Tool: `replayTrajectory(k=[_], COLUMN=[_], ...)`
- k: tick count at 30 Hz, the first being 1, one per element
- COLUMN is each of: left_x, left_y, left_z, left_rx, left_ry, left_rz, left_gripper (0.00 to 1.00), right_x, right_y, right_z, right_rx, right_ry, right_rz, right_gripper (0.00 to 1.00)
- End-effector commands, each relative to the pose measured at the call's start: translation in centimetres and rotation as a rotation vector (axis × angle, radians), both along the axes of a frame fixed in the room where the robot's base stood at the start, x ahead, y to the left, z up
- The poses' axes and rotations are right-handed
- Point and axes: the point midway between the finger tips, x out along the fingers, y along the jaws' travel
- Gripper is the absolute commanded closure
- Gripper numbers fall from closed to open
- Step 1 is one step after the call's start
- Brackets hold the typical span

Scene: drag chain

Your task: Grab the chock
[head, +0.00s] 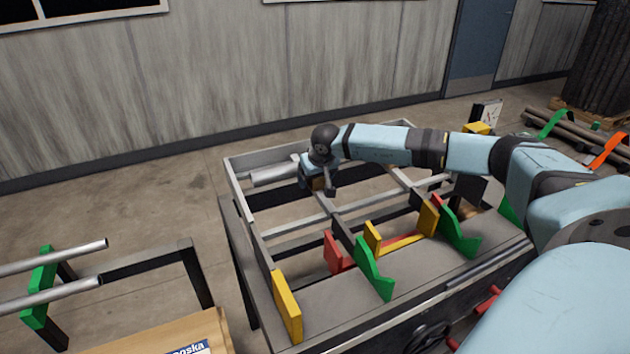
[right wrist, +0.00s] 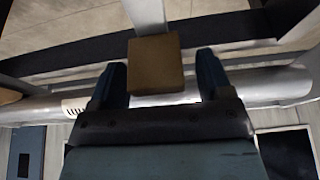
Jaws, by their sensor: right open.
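The chock (right wrist: 155,64) seems to be the small brown block in the right wrist view, between the two fingertips of my right gripper (right wrist: 160,72). Visible gaps separate it from both fingers, and the gripper is open. A grey metal pipe (head: 272,175) lies beside the gripper; in the wrist view the pipe (right wrist: 270,87) runs across behind the fingers. My left gripper is out of view.
The frame table (head: 262,240) has open gaps between its bars. Yellow (head: 287,305), green (head: 373,270) and red (head: 333,252) brackets stand along its near side. A stand with pipes (head: 50,257) is at left. My right arm spans the table's right side.

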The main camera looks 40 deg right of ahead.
Motion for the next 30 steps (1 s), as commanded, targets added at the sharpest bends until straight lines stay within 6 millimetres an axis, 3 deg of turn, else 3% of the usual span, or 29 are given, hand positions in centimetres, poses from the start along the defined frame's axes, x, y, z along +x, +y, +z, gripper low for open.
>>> replayTrajectory(k=[2, 9, 23, 26, 30], left_x=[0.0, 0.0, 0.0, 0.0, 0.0], left_y=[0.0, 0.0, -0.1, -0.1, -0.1], left_z=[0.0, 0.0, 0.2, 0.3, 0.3], left_rx=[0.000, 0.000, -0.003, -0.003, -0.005], left_ry=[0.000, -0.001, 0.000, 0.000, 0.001], left_rz=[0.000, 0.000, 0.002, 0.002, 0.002], left_gripper=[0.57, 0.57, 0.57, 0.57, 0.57], right_x=[0.0, 0.0, -0.7, -1.7, -4.6], right_y=[0.0, 0.0, 0.2, 0.5, 1.3], right_z=[0.0, 0.0, 0.9, 1.9, 3.2], right_rx=[0.000, 0.000, -0.001, -0.001, -0.003], right_ry=[0.000, 0.000, -0.001, -0.002, 0.001], right_rz=[0.000, 0.000, 0.002, 0.001, 0.003], right_gripper=[0.28, 0.80, 0.81, 0.81, 0.81])
